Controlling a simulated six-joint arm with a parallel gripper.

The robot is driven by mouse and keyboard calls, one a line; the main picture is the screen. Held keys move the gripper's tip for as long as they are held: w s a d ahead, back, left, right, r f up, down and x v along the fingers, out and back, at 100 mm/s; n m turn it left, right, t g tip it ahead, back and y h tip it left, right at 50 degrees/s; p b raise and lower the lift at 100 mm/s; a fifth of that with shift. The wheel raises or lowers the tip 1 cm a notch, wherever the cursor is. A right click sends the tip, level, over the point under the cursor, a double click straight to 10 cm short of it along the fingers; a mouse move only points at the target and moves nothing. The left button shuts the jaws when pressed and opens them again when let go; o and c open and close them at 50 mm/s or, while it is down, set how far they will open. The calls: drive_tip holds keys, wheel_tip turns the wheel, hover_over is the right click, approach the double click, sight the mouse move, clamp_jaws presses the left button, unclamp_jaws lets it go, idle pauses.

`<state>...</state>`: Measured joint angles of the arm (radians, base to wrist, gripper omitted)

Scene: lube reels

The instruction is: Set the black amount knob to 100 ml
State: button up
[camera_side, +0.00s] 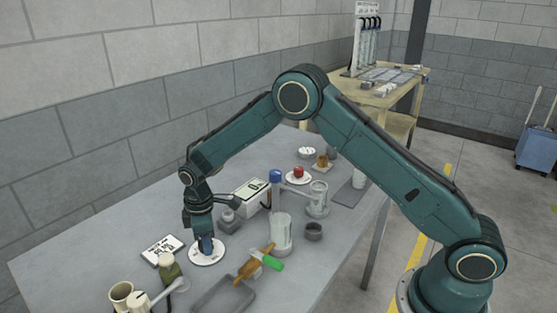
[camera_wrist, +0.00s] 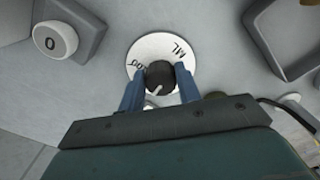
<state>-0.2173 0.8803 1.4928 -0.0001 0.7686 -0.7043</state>
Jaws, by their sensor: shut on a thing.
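The black amount knob (camera_wrist: 160,75) sits at the middle of a round white dial plate (camera_wrist: 150,45) in the wrist view. A short pale pointer line on the knob points toward the bottom of the picture, slightly left. The plate bears "ML" and slanted digits that I cannot read surely; its lower part is hidden by my gripper. My gripper (camera_wrist: 160,88) has its two blue fingers on either side of the knob, shut on it. In the side view my gripper (camera_side: 206,247) reaches straight down onto the white dial plate (camera_side: 198,259), hiding the knob.
A grey block with a round white "0" button (camera_wrist: 55,39) stands beside the dial. A dark grey tray (camera_side: 223,294), an orange-brown item with a green end (camera_side: 260,260), a clear jug (camera_side: 281,235) and a printed card (camera_side: 162,249) lie around it. A wall runs behind the table.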

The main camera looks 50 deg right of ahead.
drive_tip(key=m, duration=0.7)
drive_tip(key=shift+s+a, duration=0.1)
drive_tip(key=shift+a, duration=0.05)
drive_tip(key=m, duration=0.6)
drive_tip(key=shift+a, duration=0.1)
drive_tip(key=shift+m, duration=0.4)
drive_tip(key=o, duration=1)
drive_tip(key=shift+c, duration=0.2)
wheel_tip(320, 180, up, 14)
